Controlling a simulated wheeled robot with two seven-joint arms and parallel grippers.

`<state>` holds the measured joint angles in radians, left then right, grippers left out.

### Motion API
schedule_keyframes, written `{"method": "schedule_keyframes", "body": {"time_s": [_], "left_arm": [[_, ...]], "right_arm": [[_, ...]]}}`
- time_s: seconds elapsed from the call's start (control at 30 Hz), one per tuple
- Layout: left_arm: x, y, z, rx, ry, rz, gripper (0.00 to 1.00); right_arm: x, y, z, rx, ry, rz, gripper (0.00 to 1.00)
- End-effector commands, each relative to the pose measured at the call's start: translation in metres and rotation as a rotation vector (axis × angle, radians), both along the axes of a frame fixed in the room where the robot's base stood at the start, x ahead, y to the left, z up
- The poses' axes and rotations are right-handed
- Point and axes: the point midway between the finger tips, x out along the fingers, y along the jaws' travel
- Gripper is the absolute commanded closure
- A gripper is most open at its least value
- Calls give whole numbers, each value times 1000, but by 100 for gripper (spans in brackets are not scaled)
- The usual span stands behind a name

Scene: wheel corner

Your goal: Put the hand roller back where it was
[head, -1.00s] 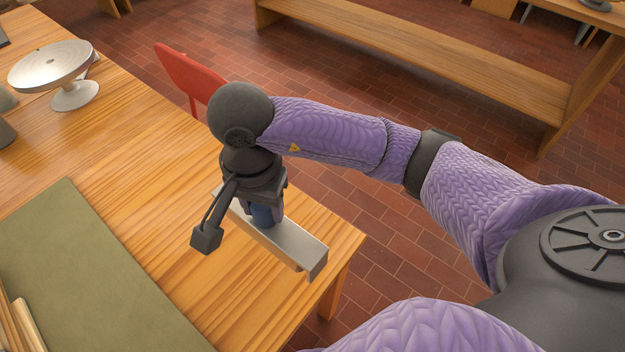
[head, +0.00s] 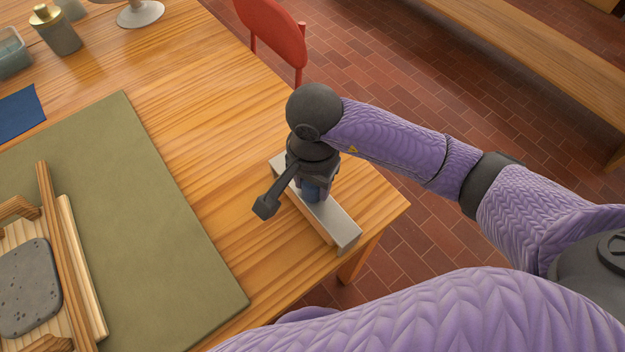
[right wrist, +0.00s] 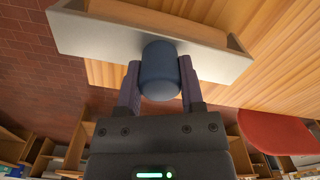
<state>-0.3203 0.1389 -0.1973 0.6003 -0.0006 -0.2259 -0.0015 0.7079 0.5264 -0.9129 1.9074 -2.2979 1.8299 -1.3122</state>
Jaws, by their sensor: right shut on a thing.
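The hand roller has a blue handle, a long grey metal yoke (head: 335,220) and a wooden roller under the yoke. It is over the wooden table's near right corner. I cannot tell whether it touches the tabletop. My right gripper (head: 313,185) points down from above and is shut on the blue handle. In the right wrist view the blue handle (right wrist: 161,72) sits between the two fingers, with the grey yoke (right wrist: 95,38) and the wood beyond it. My left gripper is not in view.
A green mat (head: 160,200) lies on the wooden table (head: 215,100), left of the roller. A wooden frame with a grey slab (head: 30,285) sits at the mat's left. A red chair (head: 272,30) stands behind the table. The wood between mat and roller is bare.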

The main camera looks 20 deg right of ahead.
Motion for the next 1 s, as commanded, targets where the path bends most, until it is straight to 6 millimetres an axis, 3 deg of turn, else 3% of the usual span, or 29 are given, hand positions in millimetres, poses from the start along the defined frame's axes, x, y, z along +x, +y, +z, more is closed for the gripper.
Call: {"method": "schedule_keyframes", "body": {"time_s": [0.23, 0.27, 0.43, 1.0], "left_arm": [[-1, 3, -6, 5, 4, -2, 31], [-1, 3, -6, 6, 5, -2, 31], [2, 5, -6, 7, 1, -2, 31], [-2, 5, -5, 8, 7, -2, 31]], "right_arm": [[-3, -1, -12, -5, 13, 1, 100], [-3, -1, -12, -6, 14, 1, 50], [-3, -1, -11, -6, 14, 0, 16], [-2, 0, -8, -3, 8, 1, 16]]}}
